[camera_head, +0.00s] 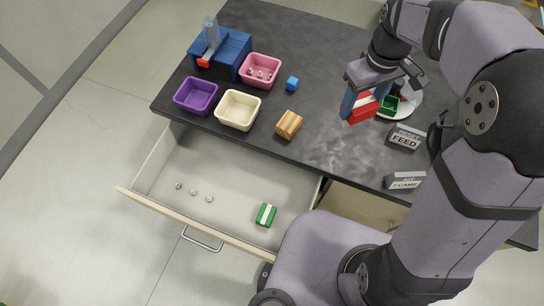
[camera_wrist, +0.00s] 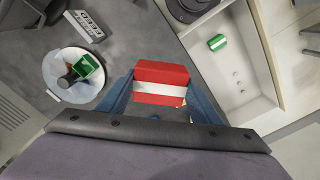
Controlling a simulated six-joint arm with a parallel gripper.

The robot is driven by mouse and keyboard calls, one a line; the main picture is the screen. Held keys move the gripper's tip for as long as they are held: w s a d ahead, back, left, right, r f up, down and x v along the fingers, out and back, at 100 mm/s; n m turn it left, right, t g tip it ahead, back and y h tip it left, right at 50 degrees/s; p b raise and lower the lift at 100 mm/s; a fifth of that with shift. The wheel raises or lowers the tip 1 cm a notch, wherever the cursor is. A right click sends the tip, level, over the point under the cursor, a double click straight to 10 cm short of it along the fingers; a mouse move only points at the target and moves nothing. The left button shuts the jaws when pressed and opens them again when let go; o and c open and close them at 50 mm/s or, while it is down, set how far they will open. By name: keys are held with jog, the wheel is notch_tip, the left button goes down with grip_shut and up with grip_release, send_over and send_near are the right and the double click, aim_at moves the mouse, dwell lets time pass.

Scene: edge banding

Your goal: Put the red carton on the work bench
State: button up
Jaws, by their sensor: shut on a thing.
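The red carton (camera_head: 362,107) has a white band and is held between the blue fingers of my gripper (camera_head: 358,104). In the wrist view the red carton (camera_wrist: 161,82) sits between both fingertips, with a finger at each side. My gripper is shut on it. The carton appears to be above the dark work bench (camera_head: 335,150), to the left of a round white plate. I cannot tell the exact height or whether it touches the bench top.
The plate (camera_head: 413,106) holds a green container (camera_head: 389,105). Two grey label blocks (camera_head: 405,138) stand right. An open drawer (camera_head: 220,185) holds a green carton (camera_head: 265,214) and small parts. The bench middle is clear.

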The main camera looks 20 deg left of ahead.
jog(key=s+a+f+n+b, duration=0.1)
jog(key=s+a+n+b, duration=0.2)
jog(key=a+n, duration=0.4)
jog(key=n+b, duration=1.2)
jog(key=n, duration=0.8)
send_over(245, 208)
notch_tip(245, 208, down, 36)
jog(key=shift+r, duration=0.25)
jog(key=shift+f+p, duration=0.75)
jog(key=shift+f, duration=4.05)
jog(key=shift+f, duration=0.25)
